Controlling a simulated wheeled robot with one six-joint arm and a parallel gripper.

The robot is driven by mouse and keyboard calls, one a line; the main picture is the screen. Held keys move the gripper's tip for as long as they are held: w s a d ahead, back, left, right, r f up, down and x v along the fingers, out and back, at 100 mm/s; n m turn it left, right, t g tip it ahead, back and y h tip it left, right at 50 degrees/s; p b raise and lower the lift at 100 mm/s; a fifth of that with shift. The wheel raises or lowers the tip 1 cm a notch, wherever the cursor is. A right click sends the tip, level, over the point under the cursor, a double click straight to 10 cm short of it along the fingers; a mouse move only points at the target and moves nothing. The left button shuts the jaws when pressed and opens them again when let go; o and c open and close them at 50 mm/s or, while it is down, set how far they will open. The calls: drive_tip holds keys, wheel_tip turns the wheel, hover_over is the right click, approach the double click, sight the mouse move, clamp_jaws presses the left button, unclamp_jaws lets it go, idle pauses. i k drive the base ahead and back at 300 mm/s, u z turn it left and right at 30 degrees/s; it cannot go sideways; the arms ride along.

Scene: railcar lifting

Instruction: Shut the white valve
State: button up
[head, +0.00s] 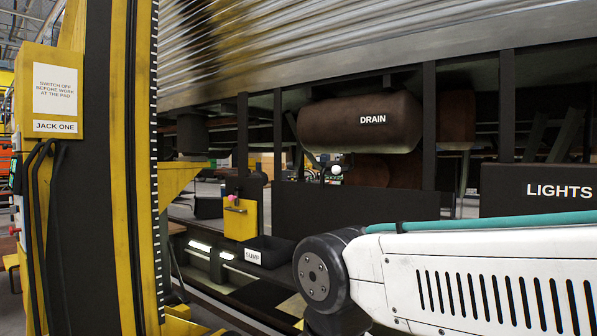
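A small white round knob (336,170) shows below the brown tank labelled DRAIN (345,125), under the railcar. It may be the white valve, but it is too small to tell whether it is open or shut. My gripper is out of view. Only my white arm link and its dark joint show at the lower right, in front of the railcar's side and apart from the knob in the picture.
A yellow jack column labelled JACK ONE (55,127) stands at the left. A yellow box (241,222) with a pinkish knob hangs near a black labelled bin (270,245). Dark posts and panels (385,203) and a LIGHTS box (535,190) line the railcar's underside.

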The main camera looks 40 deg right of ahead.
sight(336, 169)
drive_tip(key=z, duration=0.1)
drive_tip(key=i, duration=0.55)
drive_tip(key=z, duration=0.7)
drive_tip(key=i, duration=0.35)
drive_tip(key=z, duration=0.5)
